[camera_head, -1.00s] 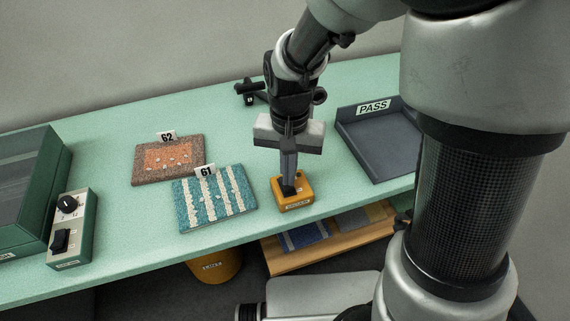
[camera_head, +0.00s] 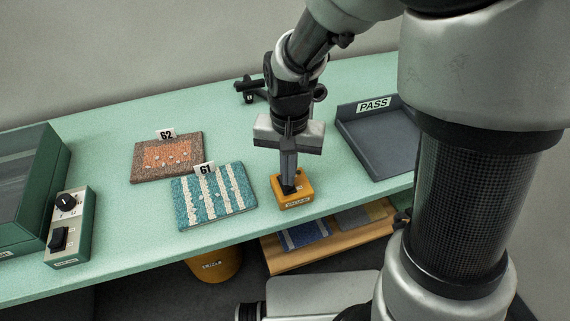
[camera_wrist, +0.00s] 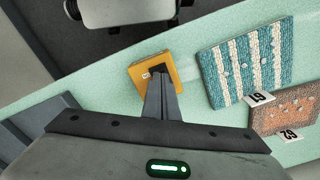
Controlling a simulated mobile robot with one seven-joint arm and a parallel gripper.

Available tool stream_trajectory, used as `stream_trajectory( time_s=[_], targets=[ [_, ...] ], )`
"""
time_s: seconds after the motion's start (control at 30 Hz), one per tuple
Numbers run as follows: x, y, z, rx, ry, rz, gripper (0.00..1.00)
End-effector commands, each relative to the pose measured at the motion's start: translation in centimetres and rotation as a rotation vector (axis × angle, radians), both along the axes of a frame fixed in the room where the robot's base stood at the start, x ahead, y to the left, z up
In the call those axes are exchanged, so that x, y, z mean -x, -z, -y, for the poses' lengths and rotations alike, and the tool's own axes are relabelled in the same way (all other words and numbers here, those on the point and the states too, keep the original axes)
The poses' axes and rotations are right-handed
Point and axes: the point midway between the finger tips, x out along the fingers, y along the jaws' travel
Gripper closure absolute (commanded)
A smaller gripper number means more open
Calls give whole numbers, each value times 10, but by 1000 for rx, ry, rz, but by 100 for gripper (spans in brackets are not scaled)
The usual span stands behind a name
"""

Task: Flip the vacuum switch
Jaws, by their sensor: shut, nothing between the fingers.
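The vacuum switch is a small yellow box (camera_head: 295,197) with a label on its front face and a dark rocker on top. It sits near the front edge of the green table. My gripper (camera_head: 288,186) points down with its fingers closed together, the tips at the dark rocker. In the wrist view the yellow box (camera_wrist: 139,77) lies beyond my fingertips (camera_wrist: 161,78), which cover most of the rocker. I cannot tell which way the rocker is tipped or whether the tips press on it.
Two carpet samples, 61 (camera_head: 214,196) and 62 (camera_head: 167,158), lie left of the switch. A grey PASS tray (camera_head: 378,145) stands to the right. A control box (camera_head: 69,228) with a knob and a switch is at far left. An orange bin (camera_head: 214,266) is below the table.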

Motion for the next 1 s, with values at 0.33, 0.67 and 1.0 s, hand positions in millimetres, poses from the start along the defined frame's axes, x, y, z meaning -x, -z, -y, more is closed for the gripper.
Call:
stream_trajectory(
  time_s=[0.33,0.67,1.0],
  targets=[
    [0,6,0,0,0,0,100],
    [0,-8,0,0,0,0,100],
    [0,-36,0,0,0,1,100]
  ],
)
